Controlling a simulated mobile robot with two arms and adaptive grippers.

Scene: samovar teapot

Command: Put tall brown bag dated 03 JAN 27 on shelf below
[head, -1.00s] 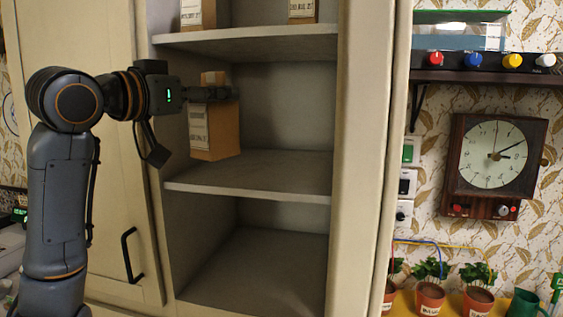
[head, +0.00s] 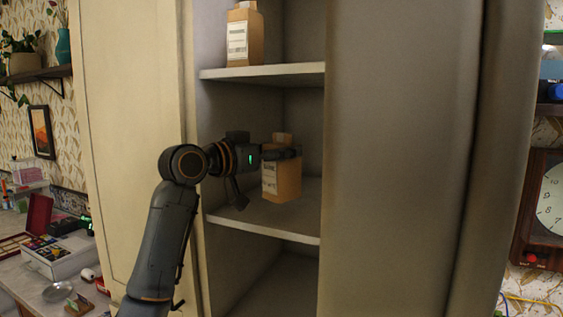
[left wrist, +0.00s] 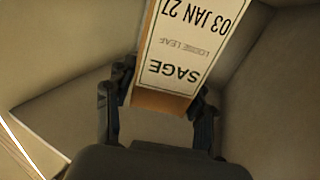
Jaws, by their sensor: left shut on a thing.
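My left gripper (head: 275,153) is shut on a tall brown bag (head: 284,181) inside the open cupboard. In the left wrist view the bag's white label (left wrist: 184,45) reads "SAGE", "LOOSE LEAF" and "03 JAN 27", and the bag sits between the two fingers (left wrist: 160,112). The bag is upright, just over or on the middle shelf (head: 275,222); I cannot tell whether its base touches. Another brown bag (head: 256,40) with a white label stands on the upper shelf (head: 265,74). My right gripper is not in view.
Cupboard walls stand close on both sides of the bag, with a wide pale panel (head: 400,160) at right. A lower compartment (head: 280,290) lies beneath the middle shelf. A counter (head: 40,285) with boxes and a bowl is at far left.

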